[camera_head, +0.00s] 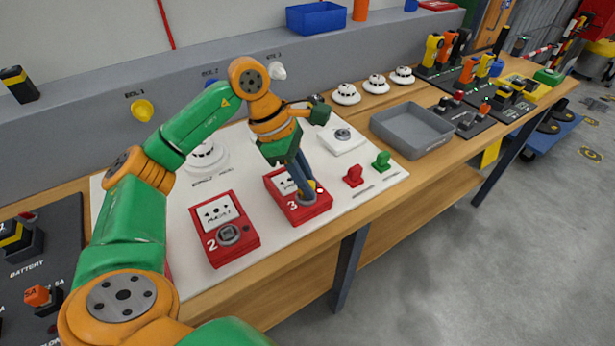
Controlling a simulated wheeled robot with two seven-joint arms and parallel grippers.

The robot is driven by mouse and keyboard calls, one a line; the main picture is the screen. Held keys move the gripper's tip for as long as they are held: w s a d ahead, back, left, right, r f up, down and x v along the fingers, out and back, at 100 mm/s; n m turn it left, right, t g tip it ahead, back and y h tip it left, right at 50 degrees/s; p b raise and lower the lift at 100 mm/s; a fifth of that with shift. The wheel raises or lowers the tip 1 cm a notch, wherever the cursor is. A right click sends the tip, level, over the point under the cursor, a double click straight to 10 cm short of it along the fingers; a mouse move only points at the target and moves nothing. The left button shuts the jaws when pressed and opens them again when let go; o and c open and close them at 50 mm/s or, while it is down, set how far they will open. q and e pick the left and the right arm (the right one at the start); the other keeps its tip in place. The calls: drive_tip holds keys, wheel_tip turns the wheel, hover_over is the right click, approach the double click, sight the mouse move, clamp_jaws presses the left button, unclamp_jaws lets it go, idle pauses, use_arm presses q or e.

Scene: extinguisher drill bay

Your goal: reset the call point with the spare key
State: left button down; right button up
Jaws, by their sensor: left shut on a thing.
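My left gripper (308,192) points down at the red call point marked 3 (287,205). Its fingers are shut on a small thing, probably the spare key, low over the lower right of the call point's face. A bit of yellow shows by the fingertips; the rest is hidden, so I cannot tell whether it sits in the call point. A second red call point (218,213), marked 2, lies to the left with a dark round part at its lower right. A small red piece (353,176) and a green piece (381,160) stand on the white board to the right. My right gripper is not in view.
The white board (262,240) lies on a wooden bench. A grey tray (408,132) stands to the right, with several white detectors (346,94) behind. Dark mats with tools fill the far right. A battery mat (45,262) lies at left.

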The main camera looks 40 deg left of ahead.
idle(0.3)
use_arm(q)
drive_tip(key=shift+r+m+g+p, duration=0.1)
drive_tip(key=shift+m+g+p, duration=0.3)
drive_tip(key=shift+m, duration=0.9)
